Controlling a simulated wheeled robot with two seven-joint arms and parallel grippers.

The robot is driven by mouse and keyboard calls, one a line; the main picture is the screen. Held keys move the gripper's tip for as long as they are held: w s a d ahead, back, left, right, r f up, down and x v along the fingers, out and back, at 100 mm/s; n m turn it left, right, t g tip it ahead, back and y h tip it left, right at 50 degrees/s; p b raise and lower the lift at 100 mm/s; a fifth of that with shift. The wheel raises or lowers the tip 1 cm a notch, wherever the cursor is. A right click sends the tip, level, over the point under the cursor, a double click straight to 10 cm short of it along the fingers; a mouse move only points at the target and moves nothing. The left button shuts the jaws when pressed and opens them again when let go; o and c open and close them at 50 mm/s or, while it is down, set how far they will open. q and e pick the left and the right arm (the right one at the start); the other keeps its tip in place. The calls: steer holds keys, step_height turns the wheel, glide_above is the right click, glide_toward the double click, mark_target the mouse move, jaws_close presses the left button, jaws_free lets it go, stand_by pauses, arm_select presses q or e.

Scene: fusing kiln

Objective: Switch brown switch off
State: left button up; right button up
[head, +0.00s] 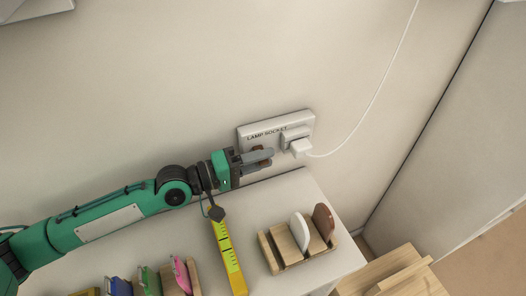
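A white wall plate labelled "LAMP SOCKET" (277,125) is on the wall, with a white plug (300,147) in its right part. A small brown part, likely the brown switch (258,148), shows at the plate's lower left. It is mostly hidden behind my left gripper (266,159). The gripper's grey fingers lie close together in front of the switch, with nothing seen between them. I cannot tell whether they touch it, or which way the switch is tipped. My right gripper is out of view.
A white cable (384,75) runs up from the plug. On the white worktop (290,200) below are a yellow marked strip (228,255), a wooden rack (291,255) holding a white and a brown disc, and several coloured pieces at lower left. A wooden piece (400,275) stands at lower right.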

arm_select(q)
steer(key=shift+w+d, duration=0.1)
steer(key=shift+d, duration=0.15)
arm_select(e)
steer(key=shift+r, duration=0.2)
arm_select(q)
jaws_close()
steer(key=shift+f+b, duration=0.2)
steer(key=shift+b, duration=0.1)
steer(key=shift+w+f+m+b, duration=0.1)
steer(key=shift+f+m+b, duration=0.25)
steer(key=shift+m+b, duration=1.15)
steer(key=shift+b, duration=0.1)
steer(key=shift+w, duration=0.1)
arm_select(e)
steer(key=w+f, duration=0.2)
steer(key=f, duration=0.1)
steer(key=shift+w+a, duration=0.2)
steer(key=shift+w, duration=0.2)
arm_select(q)
jaws_free()
